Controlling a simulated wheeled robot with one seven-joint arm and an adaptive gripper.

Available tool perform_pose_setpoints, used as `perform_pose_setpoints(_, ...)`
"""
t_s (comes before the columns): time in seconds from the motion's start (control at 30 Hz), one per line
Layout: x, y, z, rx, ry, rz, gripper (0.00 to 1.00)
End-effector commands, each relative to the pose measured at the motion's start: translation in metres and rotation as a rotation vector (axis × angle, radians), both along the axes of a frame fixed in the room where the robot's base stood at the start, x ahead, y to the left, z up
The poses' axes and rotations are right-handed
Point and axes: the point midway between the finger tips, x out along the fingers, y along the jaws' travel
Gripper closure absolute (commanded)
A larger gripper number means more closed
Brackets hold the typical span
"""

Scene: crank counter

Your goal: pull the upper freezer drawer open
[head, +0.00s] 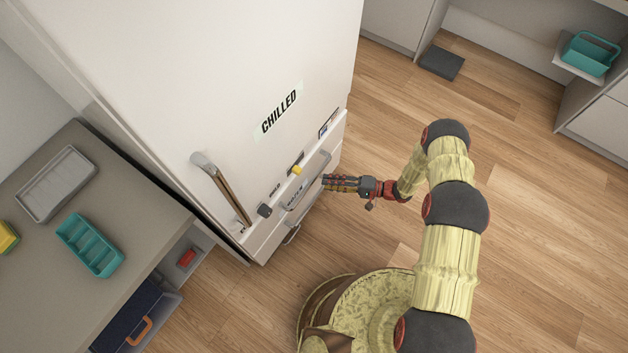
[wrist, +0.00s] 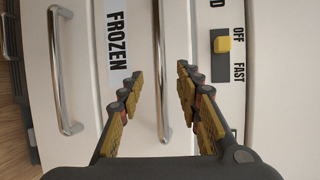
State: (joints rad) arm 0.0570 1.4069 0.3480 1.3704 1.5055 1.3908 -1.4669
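The upper freezer drawer (wrist: 137,105) is a white front with a FROZEN label (wrist: 117,42). Its metal bar handle (wrist: 161,75) lies between my two fingers in the wrist view, with a gap to either side. In the head view this handle (head: 322,166) is partly hidden by my gripper's fingers. My gripper (head: 325,183) is open at the drawer front; its spread fingers also show in the wrist view (wrist: 160,100). I cannot tell how deep the bar sits between the fingers. The drawer looks closed.
The lower drawer's handle (wrist: 62,75) is on the left in the wrist view. A panel with a yellow switch (wrist: 222,44) is on the right. The fridge door (head: 230,70) has a long handle (head: 221,188).

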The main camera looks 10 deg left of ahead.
Motion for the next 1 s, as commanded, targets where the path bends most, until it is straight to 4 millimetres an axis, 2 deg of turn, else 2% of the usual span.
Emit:
perform_pose_setpoints(0.17, -0.001, 0.014, -0.004, -0.001, -0.013, 0.006, 0.66)
perform_pose_setpoints(0.53, -0.002, 0.066, -0.014, -0.002, -0.012, 0.006, 0.66)
perform_pose_setpoints(0.7, -0.002, 0.075, -0.015, -0.002, -0.011, 0.005, 0.66)
perform_pose_setpoints(1.0, -0.002, 0.076, -0.015, -0.002, -0.01, 0.004, 0.68)
